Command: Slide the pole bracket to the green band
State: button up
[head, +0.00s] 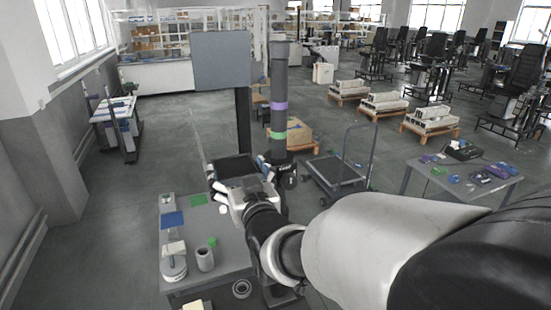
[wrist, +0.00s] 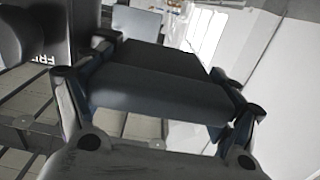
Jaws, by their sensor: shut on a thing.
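The dark grey pole (head: 279,75) stands upright, with a purple band (head: 278,105) and, lower down, the green band (head: 278,135). The black pole bracket (head: 285,172) shows around the pole below the green band, apart from it. My gripper (head: 238,172) is left of the pole, below the green band's height in the picture. In the wrist view my gripper (wrist: 168,72) is shut on a wide dark block (wrist: 160,95), which seems to be part of the bracket. The join between block and pole is hidden. A lettered black part (wrist: 52,45) shows at the left there.
A grey panel (head: 222,60) on a black post (head: 243,120) stands just left of the pole. A grey table (head: 232,246) with small items is below my arm. Open floor lies left.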

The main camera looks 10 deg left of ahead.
notch_tip(320, 180, up, 7)
jog(key=shift+f, duration=0.15)
jog(key=o, duration=1.2)
jog(key=shift+w, duration=0.1)
jog(key=shift+c, duration=0.2)
jog(key=shift+o, duration=1.4)
jog(key=shift+w+a+f, duration=0.1)
jog(key=shift+a+f, duration=0.05)
jog(key=shift+f, duration=0.1)
jog(key=shift+f, duration=0.1)
jog(key=v, duration=1.2)
